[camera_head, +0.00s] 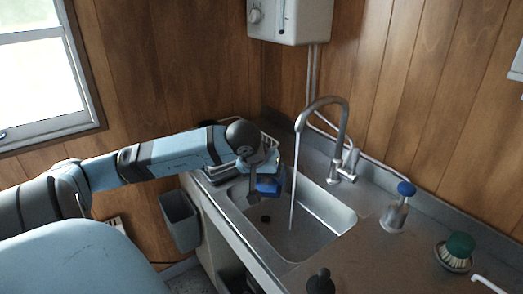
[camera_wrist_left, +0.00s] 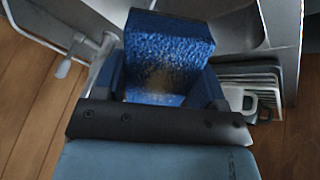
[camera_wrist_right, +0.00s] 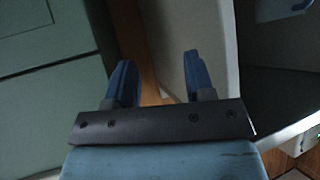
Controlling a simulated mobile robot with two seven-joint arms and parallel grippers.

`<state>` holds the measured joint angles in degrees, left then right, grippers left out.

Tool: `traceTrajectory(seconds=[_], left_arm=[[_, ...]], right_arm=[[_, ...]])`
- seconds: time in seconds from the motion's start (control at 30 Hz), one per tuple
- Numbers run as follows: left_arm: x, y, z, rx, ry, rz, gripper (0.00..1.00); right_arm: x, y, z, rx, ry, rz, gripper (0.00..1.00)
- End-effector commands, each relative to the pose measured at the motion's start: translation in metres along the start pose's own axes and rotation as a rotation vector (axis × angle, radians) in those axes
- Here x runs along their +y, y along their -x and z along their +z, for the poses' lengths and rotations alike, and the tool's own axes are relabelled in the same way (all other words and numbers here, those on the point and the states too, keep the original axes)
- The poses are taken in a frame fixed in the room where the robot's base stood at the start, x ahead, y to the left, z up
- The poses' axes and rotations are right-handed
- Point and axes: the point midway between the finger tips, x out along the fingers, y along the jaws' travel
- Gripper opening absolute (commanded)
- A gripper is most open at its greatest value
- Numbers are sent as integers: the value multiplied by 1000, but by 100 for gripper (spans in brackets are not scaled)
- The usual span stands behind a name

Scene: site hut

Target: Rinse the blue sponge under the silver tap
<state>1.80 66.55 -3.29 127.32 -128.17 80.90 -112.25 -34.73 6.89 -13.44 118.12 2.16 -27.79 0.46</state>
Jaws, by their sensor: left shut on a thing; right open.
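The blue sponge (camera_head: 268,186) is in my left gripper (camera_head: 266,176), over the left part of the sink basin (camera_head: 325,208). In the left wrist view the sponge (camera_wrist_left: 168,52) fills the space between the fingers of the left gripper (camera_wrist_left: 168,92), with a brownish patch on its face. The silver tap (camera_head: 322,105) arches over the basin, and a stream of water (camera_head: 294,190) falls from its spout. The sponge is just left of the stream; I cannot tell whether they touch. My right gripper (camera_wrist_right: 155,80) is open and empty in the right wrist view.
A dish rack (camera_head: 235,142) stands behind the left arm. A blue-topped dispenser (camera_head: 397,208) and a green-topped brush (camera_head: 456,250) stand on the counter at right. A grey bin (camera_head: 180,220) hangs at the counter's left side. A white water heater (camera_head: 290,20) is on the wall above.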

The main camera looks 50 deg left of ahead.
Motion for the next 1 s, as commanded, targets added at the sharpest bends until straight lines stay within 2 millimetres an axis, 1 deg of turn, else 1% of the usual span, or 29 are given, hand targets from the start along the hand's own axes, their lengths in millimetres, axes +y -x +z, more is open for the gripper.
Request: traceTrajectory(seconds=[0.03, 0.1, 0.27, 0.6, 0.8, 1.0], left_arm=[[4, -1, -5, 0, 4, 4, 43], [7, -5, -10, 0, 1, 3, 43], [11, -16, -20, 0, 2, 2, 43], [24, -39, -43, -2, 1, 1, 43], [30, -54, -55, 1, -2, 0, 43], [35, -63, -65, 0, -1, 0, 43]], right_arm=[[0, 2, -3, -2, -3, 1, 49], [1, 3, -4, -5, -7, 2, 49], [1, 3, -4, -9, -7, 5, 49], [0, 9, -14, 9, 7, 4, 49], [2, 4, -2, -4, 10, 1, 49], [1, 3, 2, -15, 3, -1, 49]])
